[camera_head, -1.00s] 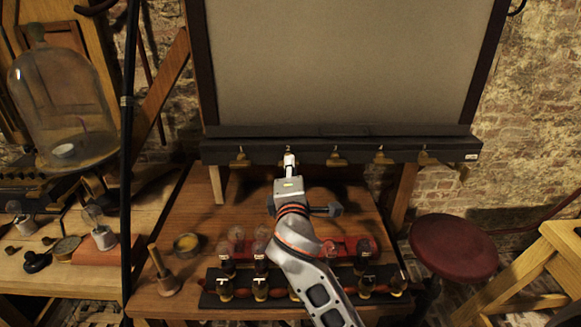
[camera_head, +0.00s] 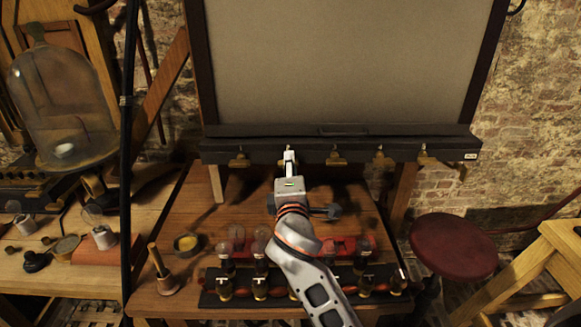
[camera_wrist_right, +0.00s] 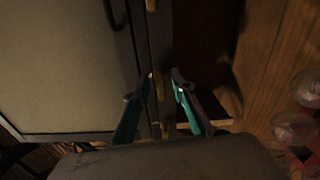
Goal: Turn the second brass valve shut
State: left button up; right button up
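A row of brass valves hangs under the black rail (camera_head: 400,145). The first valve (camera_head: 240,159) is at the left, and the third valve (camera_head: 335,158) is right of my gripper. The second valve is mostly hidden behind my right gripper (camera_head: 290,158), which reaches up to the rail there. In the right wrist view the two teal-edged fingers of the right gripper (camera_wrist_right: 163,82) stand apart, with the dark rail and a bit of brass (camera_wrist_right: 164,130) between them. I cannot tell whether they touch the valve. My left gripper is out of view.
Glass jars with dark bases stand on a black tray (camera_head: 212,300) below my arm. A red stool (camera_head: 453,246) stands right of the wooden table (camera_head: 222,228).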

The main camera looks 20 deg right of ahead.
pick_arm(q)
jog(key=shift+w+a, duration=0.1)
pick_arm(e)
jog(key=v, duration=0.7)
jog(key=shift+s, duration=0.25)
